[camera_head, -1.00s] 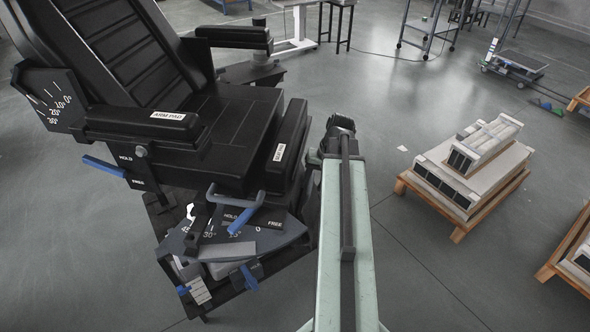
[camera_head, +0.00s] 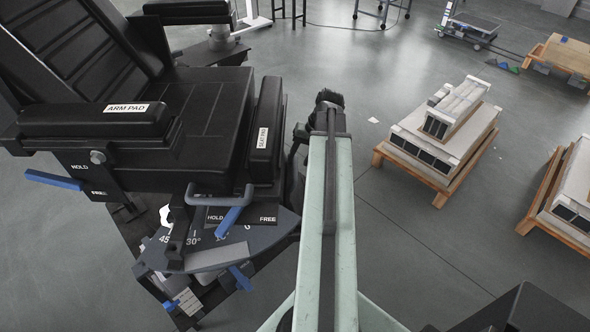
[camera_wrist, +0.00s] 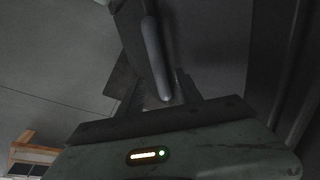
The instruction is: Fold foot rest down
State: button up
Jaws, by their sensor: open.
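A black reclining chair with a seat (camera_head: 195,115) and a pad marked SEAT PAD (camera_head: 263,130) fills the left of the head view. I cannot clearly make out the foot rest; dark parts beside the seat front are partly hidden by my arm. In the wrist view a grey rounded bar (camera_wrist: 152,55) runs down between the fingers of my open gripper (camera_wrist: 155,80). I cannot tell whether they touch it. A large dark surface (camera_wrist: 220,45) lies beyond and to the right. The head view does not show the fingers clearly.
A blue-tipped lever (camera_head: 230,220) stands above the angle scale under the seat, by HOLD and FREE marks. Another blue lever (camera_head: 52,180) is at the armrest side. A loaded pallet (camera_head: 440,140) stands right, with open floor between.

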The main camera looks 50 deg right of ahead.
aim_at(296, 165)
jog(key=b+x, duration=0.1)
jog(key=x, duration=0.2)
jog(key=shift+r, duration=0.1)
grip_shut()
jog(key=shift+s, duration=0.1)
dwell(1.2)
